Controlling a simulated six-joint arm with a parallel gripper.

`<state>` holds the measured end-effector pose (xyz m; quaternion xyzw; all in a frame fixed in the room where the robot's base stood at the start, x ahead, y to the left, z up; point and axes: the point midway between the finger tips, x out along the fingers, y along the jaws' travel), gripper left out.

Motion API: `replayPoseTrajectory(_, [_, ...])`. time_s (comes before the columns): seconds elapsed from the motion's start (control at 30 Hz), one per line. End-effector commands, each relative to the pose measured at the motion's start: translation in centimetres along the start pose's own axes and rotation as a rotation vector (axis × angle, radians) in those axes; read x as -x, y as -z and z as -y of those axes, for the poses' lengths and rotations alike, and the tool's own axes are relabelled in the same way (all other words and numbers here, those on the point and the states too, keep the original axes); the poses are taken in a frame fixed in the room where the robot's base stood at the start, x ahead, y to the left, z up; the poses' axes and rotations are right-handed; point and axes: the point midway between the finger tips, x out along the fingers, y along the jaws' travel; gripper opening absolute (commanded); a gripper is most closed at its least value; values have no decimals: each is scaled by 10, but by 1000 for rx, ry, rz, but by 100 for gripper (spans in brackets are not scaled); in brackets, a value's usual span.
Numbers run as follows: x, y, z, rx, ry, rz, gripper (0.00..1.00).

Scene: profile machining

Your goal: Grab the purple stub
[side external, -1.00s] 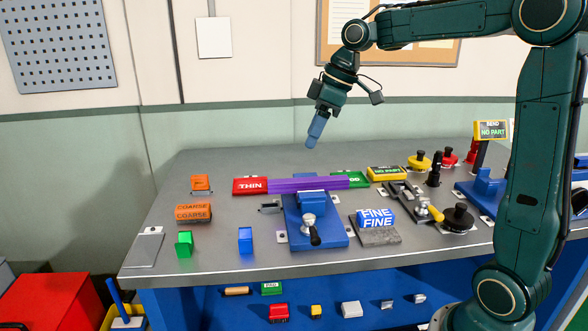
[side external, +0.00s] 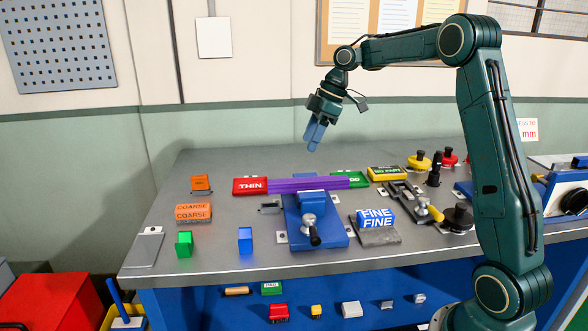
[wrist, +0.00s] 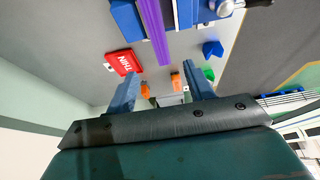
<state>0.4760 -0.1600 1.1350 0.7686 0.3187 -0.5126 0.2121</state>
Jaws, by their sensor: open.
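A long purple profile (side external: 300,185) lies across the blue vise (side external: 312,202) on the bench, between the red THIN block and a green block. No separate purple stub can be told apart from it. The wrist view shows part of the purple profile (wrist: 153,30) at the top, beyond my fingertips. My gripper (side external: 314,146) is open and empty, above and behind the profile with its blue fingers pointing down. In the wrist view my two fingers (wrist: 161,72) are spread apart with nothing between them.
The red THIN block (side external: 250,186) and green block (side external: 350,179) sit at the profile's ends. The vise handle (side external: 312,232) sticks out in front. A FINE block (side external: 376,218) is at right; orange COARSE block (side external: 193,212) at left. The rear left bench is clear.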

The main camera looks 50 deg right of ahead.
Motion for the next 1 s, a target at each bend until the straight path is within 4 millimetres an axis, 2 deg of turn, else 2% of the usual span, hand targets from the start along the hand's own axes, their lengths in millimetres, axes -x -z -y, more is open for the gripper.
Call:
replayPoseTrajectory(0.5, [-68,0,1,0,2,2,53])
replayPoseTrajectory(0.63, [-77,0,1,1,1,2,53])
replayPoseTrajectory(1.0, [-85,0,0,-1,0,2,53])
